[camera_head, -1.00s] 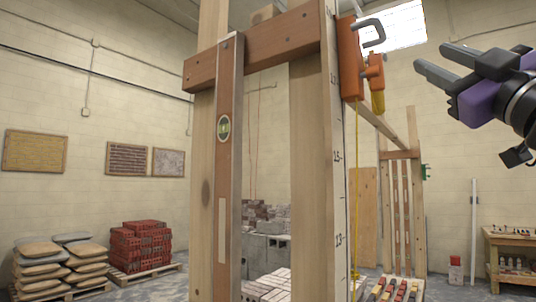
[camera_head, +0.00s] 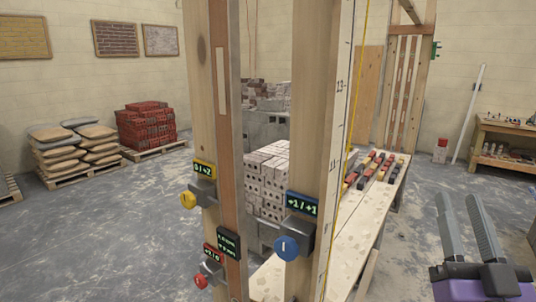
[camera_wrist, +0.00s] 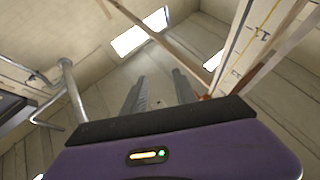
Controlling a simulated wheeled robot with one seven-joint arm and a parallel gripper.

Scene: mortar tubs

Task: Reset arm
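My gripper (camera_head: 464,222) is at the lower right of the head view, with its two grey fingers pointing up and a purple body below. The fingers are apart, with nothing between them. In the wrist view, my gripper (camera_wrist: 160,92) also shows two separate fingers and empty space between them, facing the ceiling and upper walls. It is to the right of the wooden posts and touches nothing that I can see.
Wooden posts (camera_head: 313,130) with a blue-knobbed display clamp (camera_head: 292,240) and a yellow-knobbed one (camera_head: 195,194) stand at centre. A plank bench (camera_head: 345,235) runs behind them. A small workbench (camera_head: 505,145) is at right. Open floor (camera_head: 110,230) lies at left.

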